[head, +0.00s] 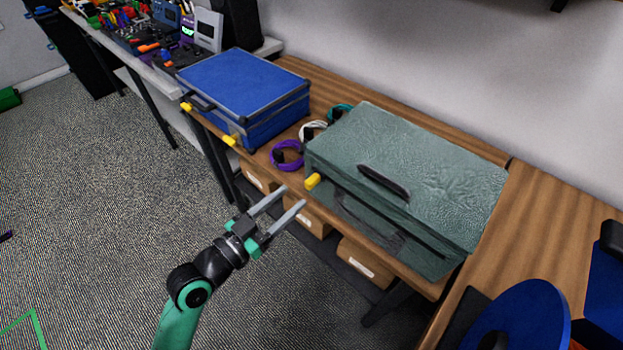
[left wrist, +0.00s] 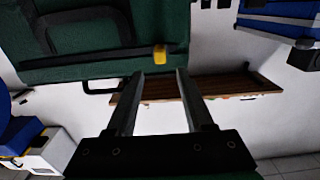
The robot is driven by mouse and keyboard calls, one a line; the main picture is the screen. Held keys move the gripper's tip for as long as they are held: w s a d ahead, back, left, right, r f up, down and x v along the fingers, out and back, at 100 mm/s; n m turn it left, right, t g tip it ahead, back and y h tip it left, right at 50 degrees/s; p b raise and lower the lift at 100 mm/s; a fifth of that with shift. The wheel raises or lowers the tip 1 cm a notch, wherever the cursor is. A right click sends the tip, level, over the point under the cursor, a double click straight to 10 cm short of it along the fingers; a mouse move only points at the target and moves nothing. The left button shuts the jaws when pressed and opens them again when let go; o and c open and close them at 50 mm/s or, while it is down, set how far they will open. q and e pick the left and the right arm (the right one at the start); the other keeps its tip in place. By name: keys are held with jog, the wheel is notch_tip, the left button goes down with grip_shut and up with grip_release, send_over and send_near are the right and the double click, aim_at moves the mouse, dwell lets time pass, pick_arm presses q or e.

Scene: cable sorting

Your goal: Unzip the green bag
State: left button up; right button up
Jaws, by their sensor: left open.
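The green bag (head: 430,165) sits on the wooden table with a black handle on its top and a dark strap on its front. A yellow zipper pull (head: 313,181) sticks out at its front left corner. My left gripper (head: 295,194) is open and empty, in front of the table edge, with its fingers pointing toward the zipper pull but apart from it. In the left wrist view the green bag (left wrist: 85,40) fills the upper left, and the yellow pull (left wrist: 160,54) shows beyond and between the open fingers. My right gripper is not in view.
A blue case (head: 245,85) with yellow pulls stands left of the bag. Purple (head: 287,155), white (head: 312,130) and teal (head: 341,112) cable coils lie between them. Cardboard boxes (head: 365,262) sit below the table edge. A blue round seat (head: 525,318) is at the lower right.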

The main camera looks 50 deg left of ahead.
aim_at(306, 184)
pick_arm(q)
jog(key=w, duration=0.2)
jog(key=w+b, duration=0.1)
jog(key=w, duration=0.5)
jog(key=shift+a, duration=0.35)
grip_shut()
dwell(0.8)
